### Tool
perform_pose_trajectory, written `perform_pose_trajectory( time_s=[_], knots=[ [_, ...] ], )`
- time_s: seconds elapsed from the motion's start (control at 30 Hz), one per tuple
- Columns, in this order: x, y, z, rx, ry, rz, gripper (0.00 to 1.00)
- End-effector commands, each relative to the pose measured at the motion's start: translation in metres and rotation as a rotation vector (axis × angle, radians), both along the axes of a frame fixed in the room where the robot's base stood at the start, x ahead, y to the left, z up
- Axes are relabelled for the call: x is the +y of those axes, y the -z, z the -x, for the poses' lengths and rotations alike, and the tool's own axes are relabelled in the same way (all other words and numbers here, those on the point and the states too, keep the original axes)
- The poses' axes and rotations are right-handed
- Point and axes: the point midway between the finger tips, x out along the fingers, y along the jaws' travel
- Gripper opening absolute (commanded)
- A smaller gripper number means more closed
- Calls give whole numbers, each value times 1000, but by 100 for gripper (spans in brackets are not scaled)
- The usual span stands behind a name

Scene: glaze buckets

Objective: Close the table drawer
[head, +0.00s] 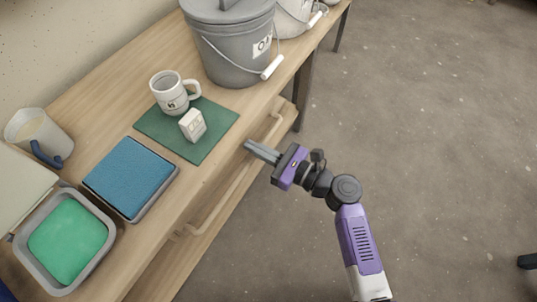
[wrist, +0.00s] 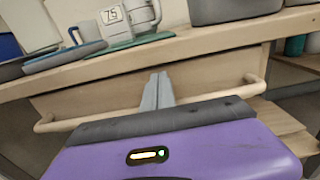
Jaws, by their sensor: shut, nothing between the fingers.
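The table drawer sits under the wooden tabletop; in the head view its front (head: 287,118) appears to stick out a little past the table edge. In the wrist view the pale wooden drawer front (wrist: 100,97) spans the middle, with a long bar handle (wrist: 62,124) across it. The handle also shows in the head view (head: 207,216). My gripper (head: 250,147) is shut and empty, its grey fingers pointing at the drawer front near the handle. In the wrist view the fingertips (wrist: 160,77) overlap the drawer front; I cannot tell whether they touch it.
On the table (head: 110,85) stand a grey lidded bucket (head: 232,50), a mug (head: 170,95) and a small white block (head: 192,125) on a green mat (head: 209,145), a blue pad (head: 130,177) and a tray with a green pad (head: 108,245).

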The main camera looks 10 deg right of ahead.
Motion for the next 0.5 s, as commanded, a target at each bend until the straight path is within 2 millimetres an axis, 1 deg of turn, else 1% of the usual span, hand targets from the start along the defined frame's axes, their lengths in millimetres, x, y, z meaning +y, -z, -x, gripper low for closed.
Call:
perform_pose_trajectory(
  time_s=[0.1, 0.5],
  knots=[
    [5, 0, -4, -1, 0, 1, 0],
    [7, 0, -6, 0, 0, 0, 0]
  ],
)
